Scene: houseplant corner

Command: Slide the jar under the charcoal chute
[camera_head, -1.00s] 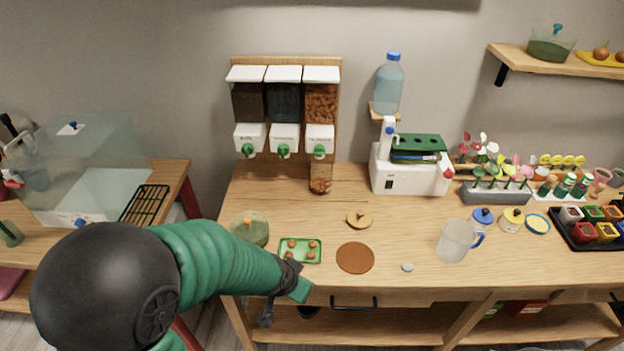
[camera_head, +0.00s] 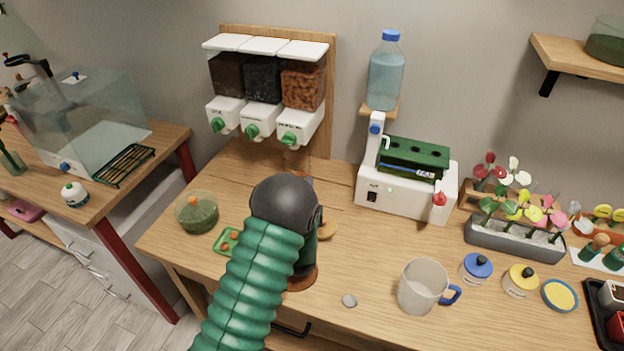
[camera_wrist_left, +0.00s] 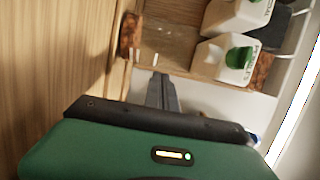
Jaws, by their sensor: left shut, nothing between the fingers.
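The charcoal chute (camera_head: 260,118), with a green knob, is the middle of three, under the black-filled bin. My left gripper (camera_wrist_left: 164,82) is shut and empty, its tips close to the jar's near side; I cannot tell whether they touch. My right gripper is out of view.
A moss-filled bowl (camera_head: 197,212) and green tray (camera_head: 226,240) lie left of my arm. A white machine (camera_head: 405,190) with a blue bottle (camera_head: 386,75) stands to the right. A mug (camera_head: 422,287) and small lidded pots (camera_head: 475,267) are at front right.

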